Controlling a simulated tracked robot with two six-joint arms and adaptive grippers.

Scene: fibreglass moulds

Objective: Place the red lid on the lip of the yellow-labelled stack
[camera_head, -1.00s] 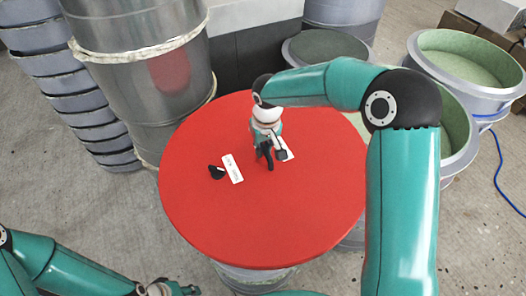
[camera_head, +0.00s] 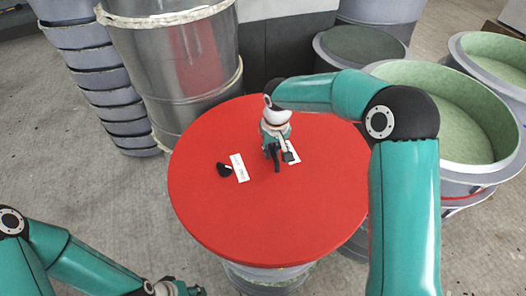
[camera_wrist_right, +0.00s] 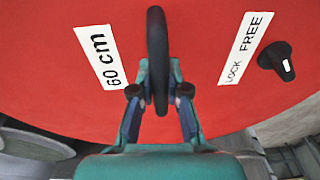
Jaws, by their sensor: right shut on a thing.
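The red lid (camera_head: 235,215) is a wide flat disc in the middle of the head view. It carries white labels reading "60 cm" (camera_wrist_right: 98,55) and "LOCK FREE" (camera_wrist_right: 246,48), and a black knob (camera_wrist_right: 277,60). My right gripper (camera_head: 277,155) is over the lid's centre, shut on its black handle (camera_wrist_right: 157,45). My left gripper (camera_head: 180,289) is low at the bottom edge, apart from the lid; its fingers are too small and cut off to read. No yellow label shows. Grey rims (camera_head: 268,280) show below the lid's front edge; whether the lid touches them is unclear.
A tall metal drum (camera_head: 185,75) stands close behind the lid at left, beside a stack of grey rings (camera_head: 100,80). Green-lined round moulds (camera_head: 465,125) stand at right, a dark-topped one (camera_head: 360,45) behind. Bare concrete floor (camera_head: 80,195) lies at left.

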